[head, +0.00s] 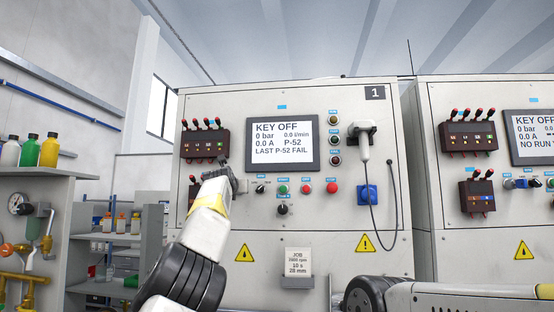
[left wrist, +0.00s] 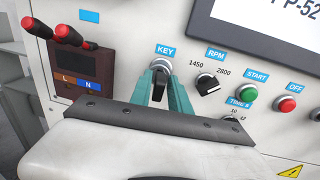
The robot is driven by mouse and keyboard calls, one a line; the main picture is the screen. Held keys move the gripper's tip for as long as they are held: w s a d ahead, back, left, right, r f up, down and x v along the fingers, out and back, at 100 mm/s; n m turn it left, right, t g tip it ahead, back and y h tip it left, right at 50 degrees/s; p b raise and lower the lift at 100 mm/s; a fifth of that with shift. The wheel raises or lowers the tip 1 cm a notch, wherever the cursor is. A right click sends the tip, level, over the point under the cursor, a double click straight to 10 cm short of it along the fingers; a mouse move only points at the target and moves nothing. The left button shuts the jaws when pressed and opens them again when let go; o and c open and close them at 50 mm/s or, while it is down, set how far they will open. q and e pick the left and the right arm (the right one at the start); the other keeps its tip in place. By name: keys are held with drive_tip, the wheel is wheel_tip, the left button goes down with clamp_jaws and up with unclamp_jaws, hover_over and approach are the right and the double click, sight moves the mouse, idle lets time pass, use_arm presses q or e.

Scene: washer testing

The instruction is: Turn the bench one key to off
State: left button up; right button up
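Bench one, marked 1 (head: 375,93), is the grey cabinet in the middle of the head view. Its display (head: 282,142) reads KEY OFF, 0 bar, 0.0 A, LAST P-52 FAIL. My left gripper (head: 240,184) is at the panel left of the RPM knob and covers the key switch there. In the left wrist view, the key switch (left wrist: 163,52) shows under its KEY label. Its black handle (left wrist: 159,88) points down the panel between the teal fingers of my left gripper (left wrist: 163,85), which sit close on both sides. My right gripper is out of view.
The RPM knob (left wrist: 207,84), green START button (left wrist: 248,91) and red OFF button (left wrist: 286,104) are right of the key. Red-topped plugs (left wrist: 66,35) stand close on the left. A second bench (head: 480,235) is at the right. My right arm lies low at the right.

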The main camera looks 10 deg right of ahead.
use_arm(q)
drive_tip(key=shift+o, duration=0.8)
drive_tip(key=shift+s, duration=0.1)
drive_tip(key=shift+s+a+r, duration=0.2)
drive_tip(key=shift+s, duration=0.2)
drive_tip(key=v, duration=0.6)
drive_tip(key=shift+s+f, duration=0.25)
drive_tip(key=shift+s, duration=0.15)
